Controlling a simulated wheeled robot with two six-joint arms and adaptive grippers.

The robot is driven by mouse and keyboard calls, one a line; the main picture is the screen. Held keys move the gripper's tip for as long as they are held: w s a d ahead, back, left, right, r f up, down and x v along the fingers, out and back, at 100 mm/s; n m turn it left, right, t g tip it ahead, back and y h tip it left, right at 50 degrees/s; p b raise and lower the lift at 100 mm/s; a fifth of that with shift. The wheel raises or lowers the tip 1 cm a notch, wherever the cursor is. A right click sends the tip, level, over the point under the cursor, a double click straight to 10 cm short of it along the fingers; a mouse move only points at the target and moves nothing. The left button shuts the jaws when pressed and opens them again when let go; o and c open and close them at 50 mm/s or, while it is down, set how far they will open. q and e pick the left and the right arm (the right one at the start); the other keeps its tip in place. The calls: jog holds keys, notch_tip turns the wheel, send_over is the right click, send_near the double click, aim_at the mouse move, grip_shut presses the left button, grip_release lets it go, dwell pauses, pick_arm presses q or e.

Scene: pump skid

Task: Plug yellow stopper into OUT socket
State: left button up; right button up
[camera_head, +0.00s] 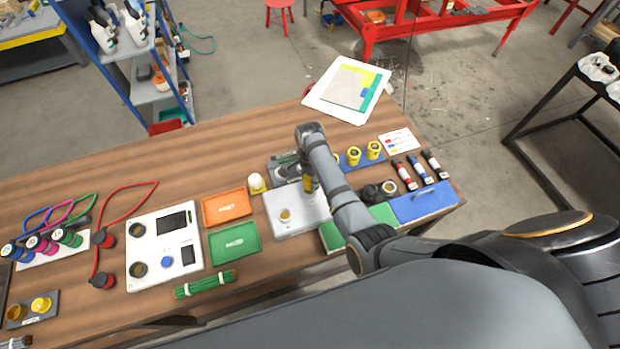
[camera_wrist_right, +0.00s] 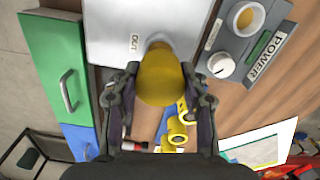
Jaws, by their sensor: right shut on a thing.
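The yellow stopper (camera_wrist_right: 160,80) is held between the fingers of my right gripper (camera_wrist_right: 158,92) in the wrist view. In the head view the stopper (camera_head: 308,184) shows just under the right gripper (camera_head: 309,176), over the back right part of the pale grey box (camera_head: 305,222). The wrist view shows an OUT label (camera_wrist_right: 134,42) on this box (camera_wrist_right: 112,22), beside the stopper's far end. The stopper covers most of what lies behind it, so I cannot tell whether it touches the OUT socket. A brass-coloured socket (camera_head: 285,215) shows on the box. My left gripper is out of view.
A grey POWER box (camera_wrist_right: 243,40) with a knob stands close beside the pale box. A blue holder (camera_head: 344,164) with yellow stoppers (camera_head: 373,150) is to the right. Green and blue drawers (camera_head: 424,202) lie at the table's front right. Trays (camera_head: 226,206) stand left.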

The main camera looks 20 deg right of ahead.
jog(key=shift+f+b, duration=0.95)
jog(key=shift+f, duration=0.85)
jog(key=o, duration=1.3)
jog(key=shift+o, duration=0.2)
jog(key=shift+r, duration=0.3)
notch_tip(320, 180, up, 7)
jog(key=shift+r, duration=0.1)
